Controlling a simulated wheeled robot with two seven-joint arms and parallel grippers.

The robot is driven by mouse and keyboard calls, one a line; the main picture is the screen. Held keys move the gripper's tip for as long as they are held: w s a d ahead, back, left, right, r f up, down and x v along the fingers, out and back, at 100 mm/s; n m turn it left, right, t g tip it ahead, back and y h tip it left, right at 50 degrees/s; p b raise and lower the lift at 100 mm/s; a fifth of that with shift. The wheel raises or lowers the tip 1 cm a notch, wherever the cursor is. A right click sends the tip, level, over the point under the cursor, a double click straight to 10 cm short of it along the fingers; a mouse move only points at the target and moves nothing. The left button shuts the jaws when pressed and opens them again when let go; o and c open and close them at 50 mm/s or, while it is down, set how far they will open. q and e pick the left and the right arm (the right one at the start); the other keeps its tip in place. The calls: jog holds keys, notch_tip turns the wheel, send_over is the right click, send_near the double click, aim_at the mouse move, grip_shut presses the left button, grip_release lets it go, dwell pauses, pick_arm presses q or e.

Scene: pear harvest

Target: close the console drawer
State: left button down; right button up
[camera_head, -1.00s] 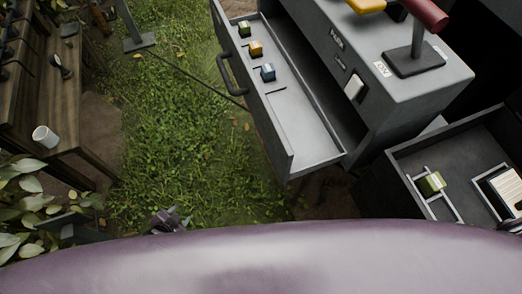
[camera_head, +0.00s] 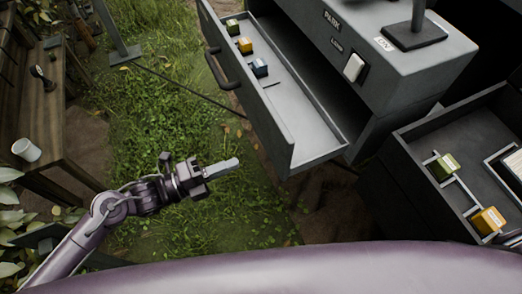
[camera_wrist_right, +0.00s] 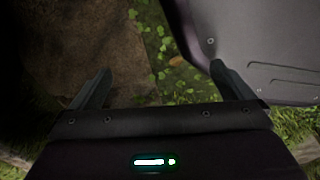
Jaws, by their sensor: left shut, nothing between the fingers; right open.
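The grey console (camera_head: 415,75) stands at the upper right in the head view. Its drawer (camera_head: 283,150) is pulled out toward the left, with a dark bar handle (camera_head: 221,70) on its front. Several small blocks lie in it: a green one (camera_head: 233,26), a yellow one (camera_head: 244,46) and a blue one (camera_head: 260,68). My left gripper (camera_head: 228,165) is shut and empty, over the grass to the left of the drawer's near corner and apart from it. My right gripper (camera_wrist_right: 155,88) shows only in its wrist view, open and empty, with a grey panel at upper right there.
An open dark tray (camera_head: 400,165) with a green block (camera_head: 444,167) and a yellow block (camera_head: 488,221) is at the right. A wooden bench (camera_head: 60,125) with a white mug (camera_head: 26,150) stands at the left. Grass (camera_head: 150,120) lies free between bench and drawer.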

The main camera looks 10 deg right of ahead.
aim_at(273, 148)
pick_arm(q)
jog(key=p+x, duration=0.1)
jog(key=x, duration=0.7)
jog(key=shift+w+d, duration=0.1)
jog(key=shift+d, duration=0.2)
pick_arm(e)
jog(key=shift+s+d+f, duration=0.1)
jog(key=shift+s+d, duration=0.05)
jog(key=shift+s, duration=0.4)
jog(key=shift+s+d+f, duration=0.1)
jog(key=shift+s, duration=0.4)
pick_arm(q)
jog(key=shift+d, duration=0.1)
